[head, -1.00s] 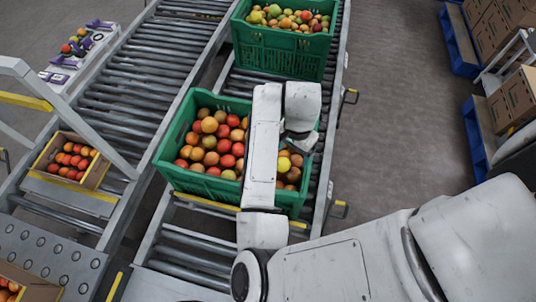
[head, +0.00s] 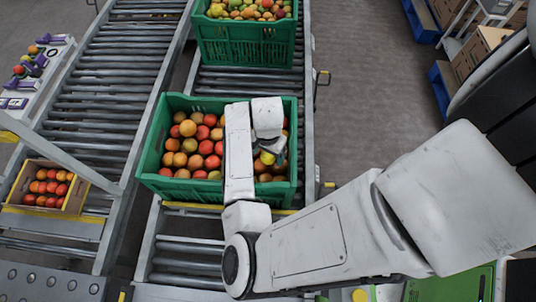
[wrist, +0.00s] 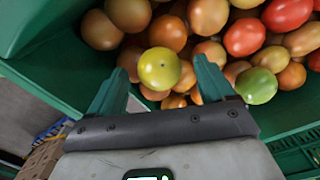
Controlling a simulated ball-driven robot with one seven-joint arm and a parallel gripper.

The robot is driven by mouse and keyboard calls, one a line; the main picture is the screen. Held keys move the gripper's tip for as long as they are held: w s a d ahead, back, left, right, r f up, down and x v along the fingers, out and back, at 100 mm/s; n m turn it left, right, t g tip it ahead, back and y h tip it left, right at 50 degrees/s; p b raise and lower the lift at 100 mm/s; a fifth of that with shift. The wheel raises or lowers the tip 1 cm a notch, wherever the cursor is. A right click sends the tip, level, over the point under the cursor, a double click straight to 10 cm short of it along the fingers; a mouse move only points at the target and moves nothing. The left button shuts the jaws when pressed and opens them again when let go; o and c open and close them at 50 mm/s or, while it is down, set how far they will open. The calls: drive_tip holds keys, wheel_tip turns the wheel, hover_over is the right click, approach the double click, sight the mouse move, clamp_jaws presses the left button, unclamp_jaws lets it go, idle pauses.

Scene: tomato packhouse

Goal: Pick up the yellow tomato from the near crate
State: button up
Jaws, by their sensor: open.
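The near crate (head: 180,190) is green and full of mostly red and orange tomatoes, on the roller conveyor in the head view. The yellow tomato (head: 267,158) lies in its right part, partly covered by my gripper (head: 274,146). In the wrist view the yellow tomato (wrist: 159,68) lies on other tomatoes, appearing between the two teal fingertips of my gripper (wrist: 160,72). The fingers are apart and hold nothing. I cannot tell whether they touch the tomato. My arm hides part of the crate's contents.
The crate wall (wrist: 40,70) is close to the left finger. A greenish tomato (wrist: 257,86) lies right of the right finger. A second green crate (head: 245,45) stands behind. A small box of tomatoes (head: 75,203) is at the left. Grey floor (head: 350,100) lies clear to the right.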

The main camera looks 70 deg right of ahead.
drive_tip(key=shift+f, duration=0.85)
drive_tip(key=shift+c, duration=0.2)
drive_tip(key=c, duration=0.8)
drive_tip(key=shift+o, duration=0.2)
drive_tip(key=shift+r, duration=0.15)
